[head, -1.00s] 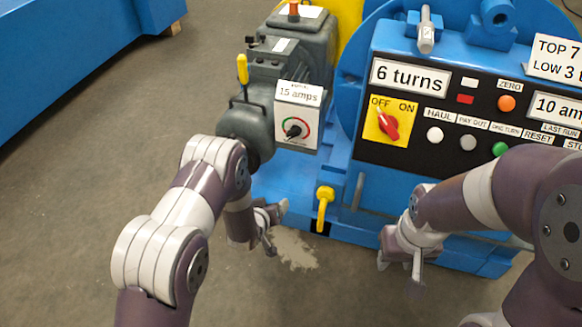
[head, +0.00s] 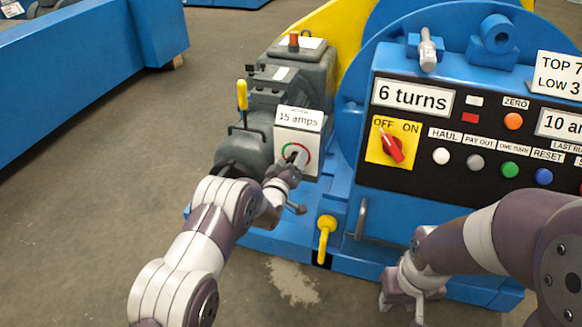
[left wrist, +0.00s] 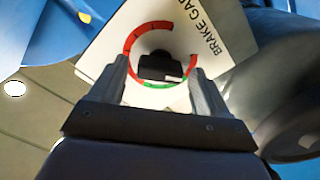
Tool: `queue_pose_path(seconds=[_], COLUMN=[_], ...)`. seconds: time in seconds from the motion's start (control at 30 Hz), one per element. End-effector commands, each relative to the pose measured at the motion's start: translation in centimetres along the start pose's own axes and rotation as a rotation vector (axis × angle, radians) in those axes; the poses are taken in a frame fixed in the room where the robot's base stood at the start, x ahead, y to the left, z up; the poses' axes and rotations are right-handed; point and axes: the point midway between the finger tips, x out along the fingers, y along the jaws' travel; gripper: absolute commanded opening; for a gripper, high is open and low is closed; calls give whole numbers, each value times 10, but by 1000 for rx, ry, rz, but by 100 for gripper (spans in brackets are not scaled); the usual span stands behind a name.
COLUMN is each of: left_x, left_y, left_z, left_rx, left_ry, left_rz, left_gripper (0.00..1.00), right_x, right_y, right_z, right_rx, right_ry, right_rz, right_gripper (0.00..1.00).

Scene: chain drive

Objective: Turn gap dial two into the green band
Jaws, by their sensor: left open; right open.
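The gap dial (head: 302,150) sits on the front of a white box below a "15 amps" sign, partly hidden by my left gripper in the head view. In the left wrist view its black knob (left wrist: 158,68) stands inside a ring with a long red arc (left wrist: 132,42) and a shorter green arc (left wrist: 160,85). Lettering beside it begins "BRAKE GA". My left gripper (head: 291,163) is open, its fingers on either side of the knob; contact cannot be told. The knob's pointer reading is unclear. My right gripper (head: 405,297) is open and empty, low before the blue machine.
The control panel (head: 470,180) with a red OFF/ON switch (head: 392,147) and several buttons is to the right. A yellow lever (head: 325,235) stands below the box, right of my left arm. A yellow-handled lever (head: 242,95) rises at left. Floor at left is clear.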

Motion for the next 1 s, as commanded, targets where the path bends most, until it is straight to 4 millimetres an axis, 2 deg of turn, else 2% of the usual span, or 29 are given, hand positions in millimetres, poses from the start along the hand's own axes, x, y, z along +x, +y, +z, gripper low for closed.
queue_pose_path(seconds=[0.23,0.27,0.4,0.73,1.0], left_x=[2,2,2,2,3], left_y=[1,1,1,1,2], left_z=[-1,-1,-1,-1,-2], left_rx=[0,0,1,32,191], left_ry=[0,0,0,1,3], left_rz=[0,0,0,0,1], left_gripper=[76,70,24,20,20], right_x=[0,0,0,0,-1], right_y=[0,0,0,0,0], right_z=[0,0,0,0,0], right_rx=[0,0,0,0,0], right_ry=[0,0,0,0,0], right_rz=[0,0,0,0,0], right_gripper=[43,43,43,43,43])
